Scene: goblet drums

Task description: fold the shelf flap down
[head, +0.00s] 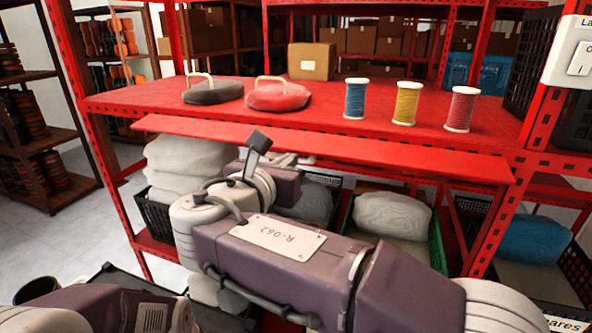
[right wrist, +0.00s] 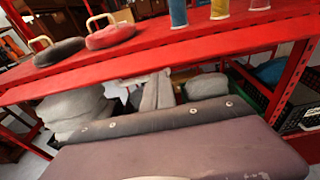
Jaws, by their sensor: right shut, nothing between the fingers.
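The shelf flap (head: 400,153) is a long red panel along the front of the red shelf, just below its front edge. It appears to stick out towards me, but I cannot tell its exact angle. It also shows as a red strip in the right wrist view (right wrist: 100,82). My right gripper (head: 258,142) is shut and empty, in front of the flap left of its middle. I cannot tell if it touches the flap. Its closed fingers show in the right wrist view (right wrist: 158,90). My left gripper is out of view; only part of my left arm shows at lower left.
On the shelf board (head: 330,109) are a black disc (head: 212,94) and a red disc (head: 277,97) with handles, a cardboard box (head: 311,61), and blue (head: 356,99), yellow (head: 406,103) and pink (head: 461,109) spools. Crates with wrapped bundles (head: 391,215) stand below. A switch box (head: 578,55) is at upper right.

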